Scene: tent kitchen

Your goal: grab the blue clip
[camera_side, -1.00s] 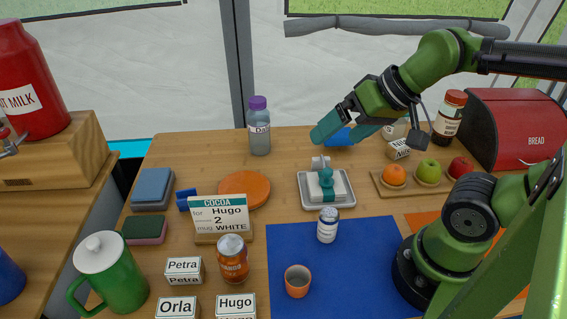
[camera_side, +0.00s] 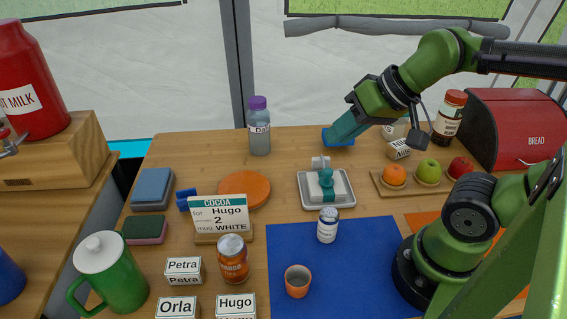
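My gripper (camera_side: 343,137), with teal fingers, points down and left over the back of the table. Its fingers look close together and overlap in this view, so the gap between them is hidden. A blue piece (camera_side: 328,139) shows at the fingertips, partly covered by them; its shape and whether the fingers touch it cannot be told. Another small blue object (camera_side: 186,200), clip-like in shape, lies at the left, beside the orange disc and far from my gripper. I cannot tell for sure which of the two is the blue clip.
A butter-like block with a teal clip-like piece sits in a white tray (camera_side: 344,201) below my gripper. A fruit board (camera_side: 408,189), small labelled box (camera_side: 398,149) and spice jar (camera_side: 449,116) stand right. A purple-capped bottle (camera_side: 259,128) stands left. The blue mat (camera_side: 345,270) is partly clear.

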